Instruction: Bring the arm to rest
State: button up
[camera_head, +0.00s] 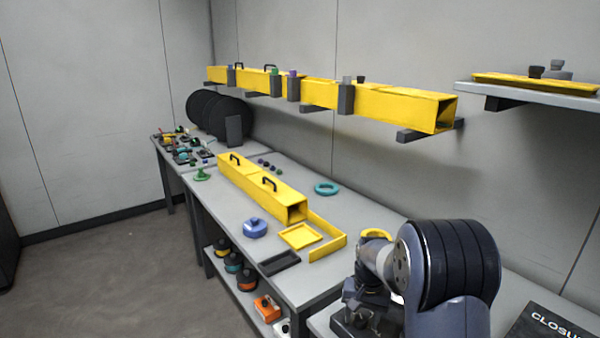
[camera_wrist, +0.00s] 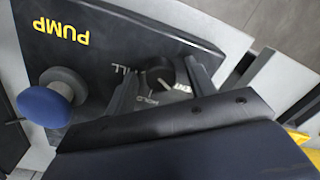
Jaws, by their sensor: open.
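My gripper (camera_wrist: 160,80) is open in the wrist view. Its two dark fingers stand on either side of a dark round knob (camera_wrist: 158,76) on a black panel (camera_wrist: 115,42) marked "PUMP". Part of the lettering around the knob is covered; "HOLD" can be read. I cannot tell whether the fingers touch the knob. In the head view my arm (camera_head: 445,265) is bent low at the right, over the near end of the benches. My fingertips cannot be made out there.
A blue-topped knob (camera_wrist: 48,103) stands on the panel, left of my gripper. The bench (camera_head: 215,205) holds a long yellow duct (camera_head: 262,188), a yellow tray (camera_head: 300,236) and a teal ring (camera_head: 327,188). Another yellow duct (camera_head: 390,103) runs along the wall. Open floor (camera_head: 110,270) lies left.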

jog(key=m, duration=0.3)
notch_tip(320, 180, up, 10)
jog(key=shift+f, duration=0.2)
jog(key=shift+s, duration=0.1)
dwell(0.4)
